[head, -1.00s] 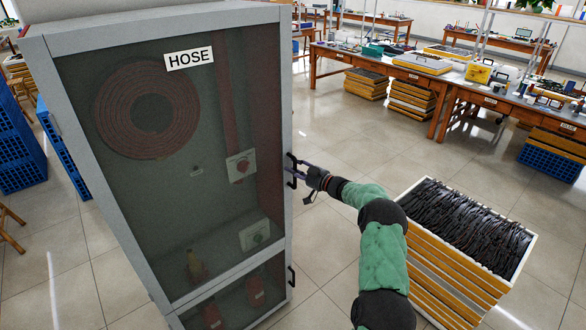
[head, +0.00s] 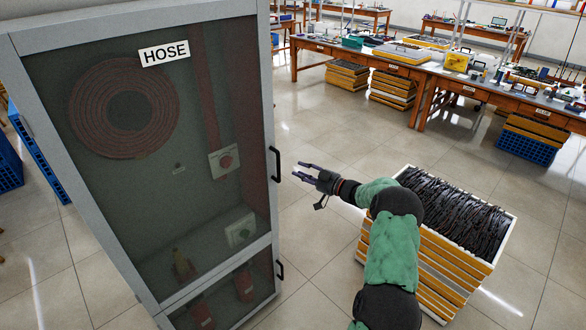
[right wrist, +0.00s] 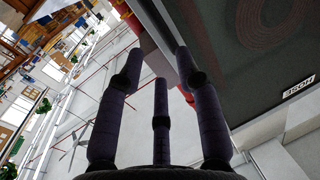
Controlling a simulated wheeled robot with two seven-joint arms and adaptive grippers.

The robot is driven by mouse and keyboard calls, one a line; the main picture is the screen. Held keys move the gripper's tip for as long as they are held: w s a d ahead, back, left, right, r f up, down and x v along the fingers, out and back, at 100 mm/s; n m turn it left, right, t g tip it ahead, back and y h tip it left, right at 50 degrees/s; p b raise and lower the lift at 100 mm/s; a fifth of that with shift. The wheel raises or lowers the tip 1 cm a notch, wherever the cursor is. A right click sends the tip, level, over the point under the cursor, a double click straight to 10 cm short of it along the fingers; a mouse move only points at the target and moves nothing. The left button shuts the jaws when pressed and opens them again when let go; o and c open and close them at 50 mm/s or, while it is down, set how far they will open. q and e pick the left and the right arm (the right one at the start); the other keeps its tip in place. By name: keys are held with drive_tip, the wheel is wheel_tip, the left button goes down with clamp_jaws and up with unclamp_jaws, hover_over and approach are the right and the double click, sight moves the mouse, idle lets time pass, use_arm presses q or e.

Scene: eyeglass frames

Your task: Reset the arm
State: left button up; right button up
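My right arm, in a green sleeve, comes in from the lower right in the head view. Its gripper (head: 305,171) is open and empty, a short way right of the grey hose cabinet (head: 155,271). The fingers point toward the cabinet's upper black door handle (head: 274,164) and are apart from it. In the right wrist view the gripper's dark fingers (right wrist: 158,70) are spread with nothing between them, and the cabinet's HOSE label (right wrist: 298,87) shows at the right. My left gripper is not in view.
A stack of yellow-and-white trays (head: 425,262) with frames on top (head: 455,205) stands close to the right of my right arm. A wooden workbench (head: 425,75) with tools runs across the back right. Tiled floor (head: 315,115) is clear between the cabinet and the bench.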

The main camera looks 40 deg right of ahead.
drive_tip(key=shift+s+d, duration=0.1)
drive_tip(key=shift+s, duration=0.35)
drive_tip(key=w+a+f+m+g+h, duration=0.1)
drive_tip(key=w+a+f+m, duration=0.15)
drive_tip(key=a+f, duration=0.45)
drive_tip(key=w+a+f+m+g+h, duration=0.1)
drive_tip(key=w+a+f+m, duration=0.15)
drive_tip(key=a+f, duration=0.4)
drive_tip(key=s+a+f+m+g, duration=0.1)
drive_tip(key=s+a+f+g, duration=0.1)
drive_tip(key=a+f, duration=0.55)
drive_tip(key=s+a+f+g, duration=0.3)
drive_tip(key=a+f, duration=0.2)
drive_tip(key=a, duration=0.5)
drive_tip(key=s+a+f+g+y, duration=0.1)
drive_tip(key=s+a+f+g, duration=0.25)
drive_tip(key=s+a, duration=0.35)
drive_tip(key=s+a+f+g+y, duration=0.1)
drive_tip(key=s+a+f+g, duration=0.1)
drive_tip(key=s+a+f, duration=0.35)
drive_tip(key=s+a+g, duration=0.2)
drive_tip(key=s+a, duration=0.2)
drive_tip(key=s, duration=0.4)
drive_tip(key=s+a+n+g, duration=0.1)
drive_tip(key=s+a+g, duration=0.1)
drive_tip(key=s, duration=0.6)
drive_tip(key=shift+s+a+r+g, duration=0.2)
drive_tip(key=shift+s+a+g, duration=0.2)
drive_tip(key=shift+a, duration=0.45)
